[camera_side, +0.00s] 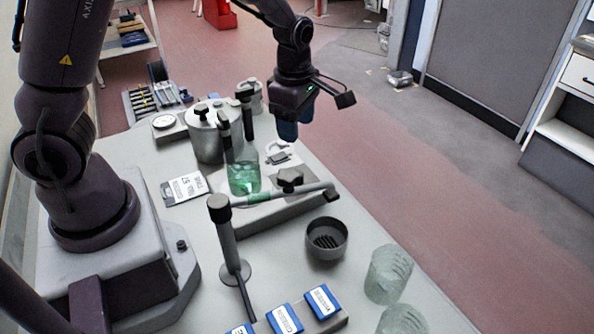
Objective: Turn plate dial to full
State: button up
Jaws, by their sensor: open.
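A low grey plate unit (290,208) stands mid-table with a clear flask of green liquid (243,178) on it. A dark knob (290,178) shows above the plate, by the horizontal rod; I cannot tell whether it is the plate's dial or a clamp screw.
A lidded pot (206,140) stands behind the flask. A dark bowl (327,238), glass beakers (388,273) and blue-labelled boxes (322,301) occupy the front right. A printed card (186,188) lies left.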

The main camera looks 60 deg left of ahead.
jog(key=f, duration=1.2)
jog(key=shift+w+a+f, duration=0.15)
jog(key=shift+w+f, duration=0.05)
jog(key=shift+f, duration=0.2)
jog(key=shift+c, duration=0.4)
jog(key=c, duration=0.8)
jog(key=shift+c, duration=0.2)
